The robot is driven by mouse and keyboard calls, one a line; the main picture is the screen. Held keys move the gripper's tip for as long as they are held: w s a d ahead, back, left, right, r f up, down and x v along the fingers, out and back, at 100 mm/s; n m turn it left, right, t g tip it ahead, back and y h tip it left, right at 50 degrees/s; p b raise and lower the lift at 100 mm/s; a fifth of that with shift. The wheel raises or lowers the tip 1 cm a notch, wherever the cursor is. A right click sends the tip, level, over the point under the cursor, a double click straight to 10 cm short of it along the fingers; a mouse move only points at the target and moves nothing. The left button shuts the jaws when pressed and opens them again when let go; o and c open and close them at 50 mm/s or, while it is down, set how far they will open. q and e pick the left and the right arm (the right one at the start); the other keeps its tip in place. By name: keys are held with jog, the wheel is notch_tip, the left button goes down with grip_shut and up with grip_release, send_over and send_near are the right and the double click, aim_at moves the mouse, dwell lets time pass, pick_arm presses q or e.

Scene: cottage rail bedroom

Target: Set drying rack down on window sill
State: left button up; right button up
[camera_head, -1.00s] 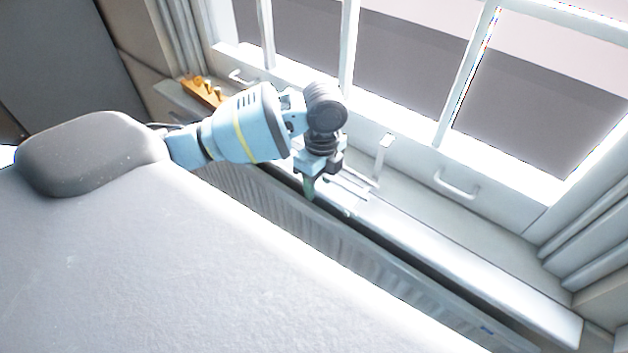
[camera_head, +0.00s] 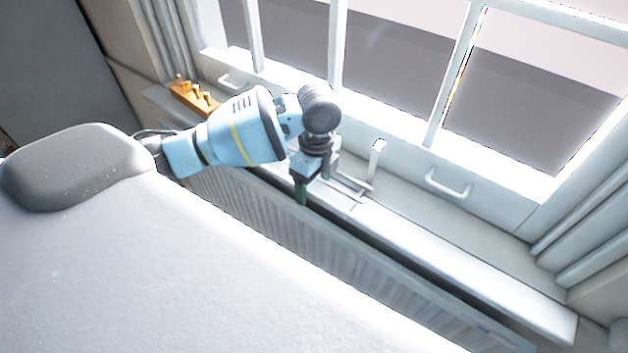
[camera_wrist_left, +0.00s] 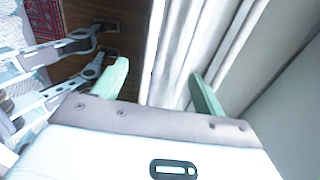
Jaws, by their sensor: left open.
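The drying rack (camera_head: 352,188) is a pale, thin-framed piece on the white window sill (camera_head: 470,250), with one upright end post (camera_head: 376,158). It rests on the sill near the front edge, and its left part is hidden behind my left gripper. My left gripper (camera_head: 306,186) is at the rack's left end, over the sill's front edge, with a green finger pointing down. In the left wrist view its two green fingers (camera_wrist_left: 160,80) stand wide apart with nothing between them. I cannot tell whether a finger touches the rack. My right gripper is not in view.
A wooden piece with pegs (camera_head: 194,97) sits at the sill's left end. The window frame with handles (camera_head: 447,183) rises behind the sill. The sill's right part is clear.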

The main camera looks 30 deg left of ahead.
pick_arm(q)
notch_tip(320, 180, up, 8)
jog(key=shift+w+p, duration=0.2)
jog(key=shift+p, duration=0.1)
dwell(0.3)
jog(key=shift+f, duration=0.15)
dwell(0.6)
